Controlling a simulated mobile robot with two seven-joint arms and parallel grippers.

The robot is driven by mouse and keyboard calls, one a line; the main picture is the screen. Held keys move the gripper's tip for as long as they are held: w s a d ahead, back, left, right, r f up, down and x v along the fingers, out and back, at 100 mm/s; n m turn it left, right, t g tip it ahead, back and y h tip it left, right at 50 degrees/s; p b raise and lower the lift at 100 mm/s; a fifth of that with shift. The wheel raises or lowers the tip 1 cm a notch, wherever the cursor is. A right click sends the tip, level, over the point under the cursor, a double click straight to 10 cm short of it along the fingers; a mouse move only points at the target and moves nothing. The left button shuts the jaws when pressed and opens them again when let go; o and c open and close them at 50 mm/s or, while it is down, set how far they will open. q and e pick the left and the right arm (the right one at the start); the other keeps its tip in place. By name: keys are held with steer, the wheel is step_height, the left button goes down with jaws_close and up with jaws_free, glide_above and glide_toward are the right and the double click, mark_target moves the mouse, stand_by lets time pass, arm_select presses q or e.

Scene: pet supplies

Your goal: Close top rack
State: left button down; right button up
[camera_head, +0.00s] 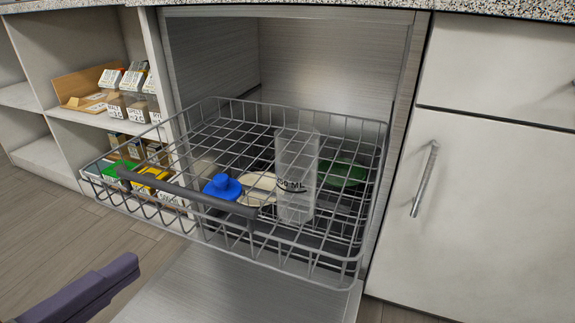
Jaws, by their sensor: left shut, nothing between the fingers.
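The top rack (208,248), a grey wire basket with a dark handle bar (185,195), is pulled out of the metal-lined dishwasher (320,62). A clear measuring cup (296,165) marked in ML stands upright at the rack. A blue item (222,187), a cream dish (259,186) and a green dish (346,172) show through the wires; I cannot tell whether they rest in this rack or below it. My left gripper (127,266), purple-grey, is shut and empty at the lower left, in front of the rack and apart from it. My right gripper is out of view.
The opened dishwasher door (235,290) lies below the rack. Shelves (75,120) with boxes and packets stand close at the left. A white cabinet (480,210) with a metal handle (424,180) is at the right. The wood floor (90,230) at front left is clear.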

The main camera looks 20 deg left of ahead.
mark_target(215, 206)
arm_select(q)
steer(key=b+x, duration=0.4)
steer(key=x, duration=0.8)
steer(key=shift+w+a+f+b, duration=0.15)
steer(key=shift+w+b, duration=0.05)
steer(key=shift+b, duration=0.2)
steer(key=shift+w, duration=0.4)
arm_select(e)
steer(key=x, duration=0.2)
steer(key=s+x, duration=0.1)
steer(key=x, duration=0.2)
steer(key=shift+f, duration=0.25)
